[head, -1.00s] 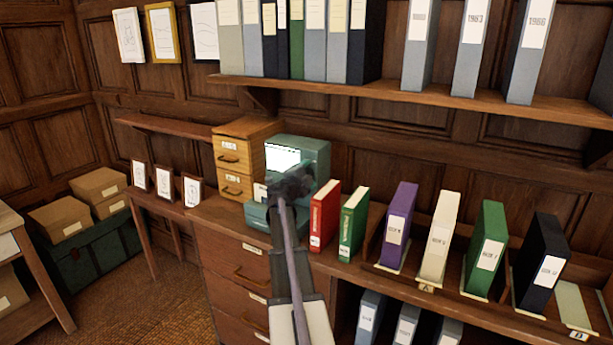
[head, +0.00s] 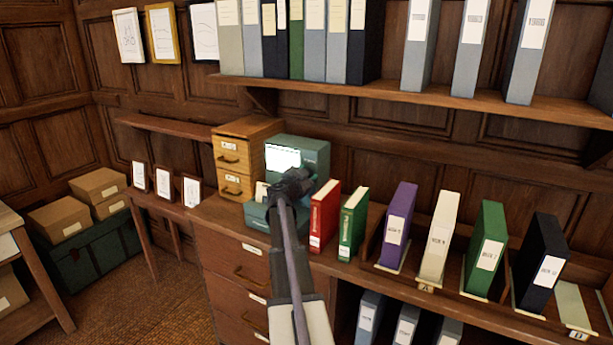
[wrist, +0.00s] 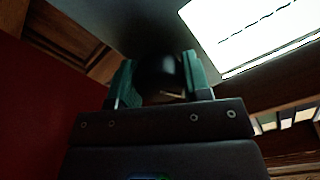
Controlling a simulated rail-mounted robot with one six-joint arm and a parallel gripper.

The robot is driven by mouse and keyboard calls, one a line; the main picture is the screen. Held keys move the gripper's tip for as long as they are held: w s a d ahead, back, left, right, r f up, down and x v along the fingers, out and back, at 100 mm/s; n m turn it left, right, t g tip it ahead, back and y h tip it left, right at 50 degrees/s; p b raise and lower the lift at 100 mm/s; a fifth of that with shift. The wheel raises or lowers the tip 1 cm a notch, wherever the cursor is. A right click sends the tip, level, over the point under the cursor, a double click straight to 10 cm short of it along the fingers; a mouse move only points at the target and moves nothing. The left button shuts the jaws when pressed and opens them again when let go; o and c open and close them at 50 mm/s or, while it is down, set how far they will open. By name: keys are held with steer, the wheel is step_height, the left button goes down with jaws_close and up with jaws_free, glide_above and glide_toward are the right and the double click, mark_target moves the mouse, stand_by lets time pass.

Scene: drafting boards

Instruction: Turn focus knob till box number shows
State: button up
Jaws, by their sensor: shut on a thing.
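A teal microfilm reader (head: 312,152) stands on the cabinet top, its lit screen (head: 284,160) facing out. In the wrist view the screen (wrist: 250,32) is bright white with a dark broken line across it, too blurred to read. My gripper (head: 290,182) is in front of the reader's right side, covering part of it in the head view. In the wrist view my gripper (wrist: 160,82) has its two green fingers shut on a dark round knob (wrist: 160,72). The knob is hidden behind my gripper in the head view.
A red binder (head: 324,216) and a green binder (head: 353,224) stand close to the right of my gripper. A small wooden drawer unit (head: 233,160) is left of the reader. Several labelled binders stand further right, below a shelf (head: 430,98).

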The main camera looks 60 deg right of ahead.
steer(key=m, duration=0.5)
steer(key=shift+c, duration=0.3)
steer(key=m, duration=0.5)
steer(key=o, duration=0.9)
steer(key=s+a, duration=0.1)
steer(key=a, duration=0.8)
steer(key=shift+w, duration=0.1)
